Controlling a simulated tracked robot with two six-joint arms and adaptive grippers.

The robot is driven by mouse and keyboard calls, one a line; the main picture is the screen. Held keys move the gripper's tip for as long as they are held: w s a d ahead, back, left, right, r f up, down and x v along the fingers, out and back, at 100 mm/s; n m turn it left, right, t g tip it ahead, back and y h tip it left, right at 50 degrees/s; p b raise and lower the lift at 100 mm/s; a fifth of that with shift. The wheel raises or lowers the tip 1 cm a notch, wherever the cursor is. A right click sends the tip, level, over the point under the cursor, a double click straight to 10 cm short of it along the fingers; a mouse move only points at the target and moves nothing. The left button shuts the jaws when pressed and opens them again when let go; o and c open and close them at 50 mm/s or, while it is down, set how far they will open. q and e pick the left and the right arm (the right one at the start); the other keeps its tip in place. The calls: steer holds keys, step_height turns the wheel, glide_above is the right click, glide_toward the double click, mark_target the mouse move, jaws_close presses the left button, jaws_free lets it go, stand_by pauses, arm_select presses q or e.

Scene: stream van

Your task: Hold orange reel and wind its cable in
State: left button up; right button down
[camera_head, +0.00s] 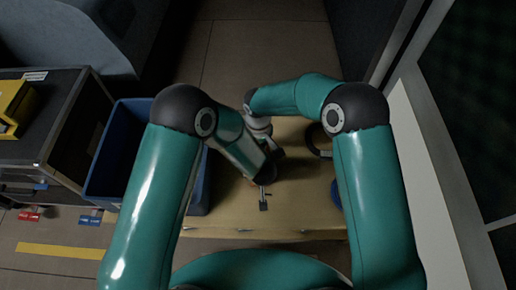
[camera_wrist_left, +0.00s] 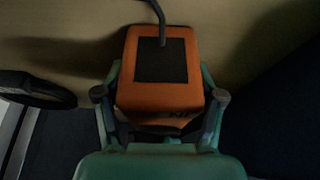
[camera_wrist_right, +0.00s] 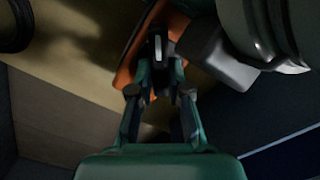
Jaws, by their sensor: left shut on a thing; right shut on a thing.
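The orange reel (camera_wrist_left: 185,52) shows in the left wrist view as a boxy orange body with a dark panel on its face. Its grey cable (camera_wrist_left: 158,18) runs from that panel out of the top of the view. My left gripper (camera_wrist_left: 160,92) is shut across the reel, one finger on each side. In the right wrist view the reel's orange side (camera_wrist_right: 128,72) shows behind my right gripper (camera_wrist_right: 160,74), which is shut on a small dark part, seemingly the reel's crank (camera_wrist_right: 158,48).
A blue bin (camera_head: 104,165) and a black case (camera_head: 62,125) stand at the left.

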steer(key=shift+r+m, duration=0.1)
steer(key=shift+m, duration=0.5)
steer(key=c, duration=1.1)
jaws_free()
step_height(320, 180, up, 12)
